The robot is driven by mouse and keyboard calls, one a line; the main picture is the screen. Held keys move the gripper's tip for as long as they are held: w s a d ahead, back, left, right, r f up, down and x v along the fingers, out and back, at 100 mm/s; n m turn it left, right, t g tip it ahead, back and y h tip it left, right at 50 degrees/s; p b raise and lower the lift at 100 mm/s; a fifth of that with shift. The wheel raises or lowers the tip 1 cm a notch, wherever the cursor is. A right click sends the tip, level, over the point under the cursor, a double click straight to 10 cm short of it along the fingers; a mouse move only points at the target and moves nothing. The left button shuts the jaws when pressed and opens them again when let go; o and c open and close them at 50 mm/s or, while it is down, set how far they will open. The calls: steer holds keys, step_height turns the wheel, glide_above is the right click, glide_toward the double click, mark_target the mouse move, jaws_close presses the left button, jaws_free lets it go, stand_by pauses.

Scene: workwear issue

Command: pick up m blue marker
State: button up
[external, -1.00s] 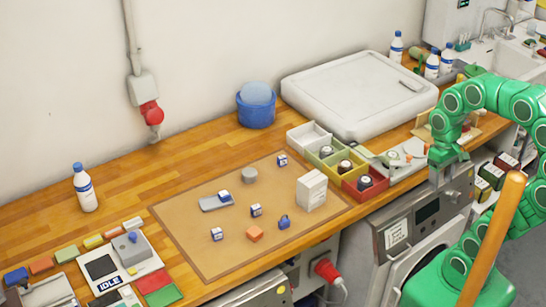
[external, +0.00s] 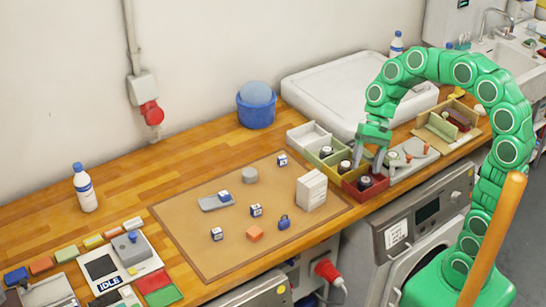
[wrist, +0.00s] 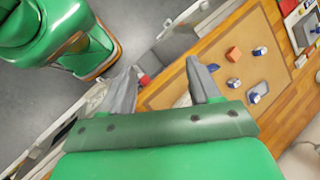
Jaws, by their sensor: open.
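Several small blue-and-white marker blocks lie on the brown mat (external: 185,220). One marker (external: 217,234) is near the front left, one (external: 256,210) in the middle, one (external: 282,160) at the back, and one (external: 223,196) on a grey tray. Their letters are too small to read, so I cannot tell which is the m marker.
A white box (external: 312,190) stands on the mat's right side, between my gripper and the markers. A blue padlock-shaped piece (external: 284,222) and an orange block (external: 254,233) lie on the mat. The red bin (external: 353,190) holds a dark round item. A grey cylinder (external: 249,175) stands farther back.

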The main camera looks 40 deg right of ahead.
steer(key=w+a+m+y, duration=0.4)
steer(key=w+a, duration=0.6)
steer(key=w, duration=0.2)
steer(key=m+y, duration=0.3)
steer(key=m, duration=0.2)
glide_above(257, 205)
steer(key=d, duration=0.5)
step_height(257, 205, down, 3)
steer(key=shift+g, duration=0.4)
steer(key=f, duration=1.7)
steer(key=shift+w+a+f, duration=0.2)
steer(key=shift+a+f, duration=0.05)
steer(key=shift+f, duration=0.05)
steer(key=shift+s+a+f, duration=0.1)
steer(key=shift+a+f, duration=0.25)
steer(key=shift+x, duration=0.8)
steer(key=shift+w+f+x, duration=0.1)
steer(key=shift+w+x, duration=0.05)
steer(key=shift+x, duration=0.75)
steer(key=shift+w+f+x, duration=0.1)
steer(key=shift+w+x, duration=0.05)
steer(key=shift+x, duration=0.75)
steer(key=shift+w+f+x, duration=0.1)
steer(key=shift+w+x, duration=0.05)
steer(key=shift+x, duration=0.75)
steer(key=shift+c, duration=0.3)
